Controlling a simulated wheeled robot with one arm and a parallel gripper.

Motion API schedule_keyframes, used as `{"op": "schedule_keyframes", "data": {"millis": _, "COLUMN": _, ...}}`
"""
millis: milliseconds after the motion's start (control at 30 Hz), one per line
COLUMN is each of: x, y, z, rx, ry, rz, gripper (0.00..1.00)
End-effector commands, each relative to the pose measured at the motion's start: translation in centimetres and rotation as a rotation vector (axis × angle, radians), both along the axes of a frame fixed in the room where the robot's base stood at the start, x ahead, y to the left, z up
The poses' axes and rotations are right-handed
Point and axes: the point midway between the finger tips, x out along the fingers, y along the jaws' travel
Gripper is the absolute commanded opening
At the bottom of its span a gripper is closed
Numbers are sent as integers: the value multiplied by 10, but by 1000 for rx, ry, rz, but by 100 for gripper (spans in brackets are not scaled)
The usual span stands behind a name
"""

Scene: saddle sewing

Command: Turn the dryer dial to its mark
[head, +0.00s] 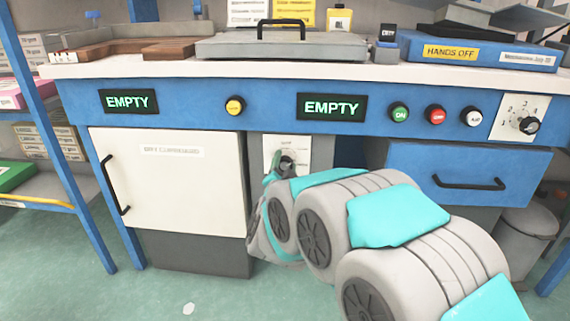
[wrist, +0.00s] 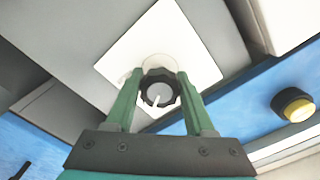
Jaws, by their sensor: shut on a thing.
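A black dial (head: 287,161) sits on a white square plate (head: 270,146) under the bench's blue front, beside the white cupboard. The plate's lettering is too small to read. My gripper (head: 277,173) reaches it from the front. In the wrist view, its green fingers (wrist: 160,86) are shut on the round dial (wrist: 157,91), one on each side. A white pointer line on the dial runs towards the bottom of that view, slightly left. The plate (wrist: 190,50) there shows a pale round patch behind the dial, but no readable mark.
Another dial (head: 528,124), with numbers, is at the far right. Green (head: 399,113), red (head: 436,114) and white (head: 472,116) buttons and a yellow button (head: 235,106) line the front. The white cupboard (head: 170,182) and blue drawer (head: 468,178) flank the held dial.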

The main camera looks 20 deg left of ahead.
Motion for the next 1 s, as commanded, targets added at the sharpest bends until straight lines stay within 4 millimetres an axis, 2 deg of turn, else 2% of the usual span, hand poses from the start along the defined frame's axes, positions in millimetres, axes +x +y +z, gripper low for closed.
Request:
{"op": "schedule_keyframes", "data": {"millis": 367, "x": 1, "y": -1, "z": 2, "rx": -106, "ry": -23, "rz": -1, "gripper": 0}}
{"op": "schedule_keyframes", "data": {"millis": 1000, "x": 1, "y": -1, "z": 3, "rx": -659, "ry": -158, "rz": 0, "gripper": 0}}
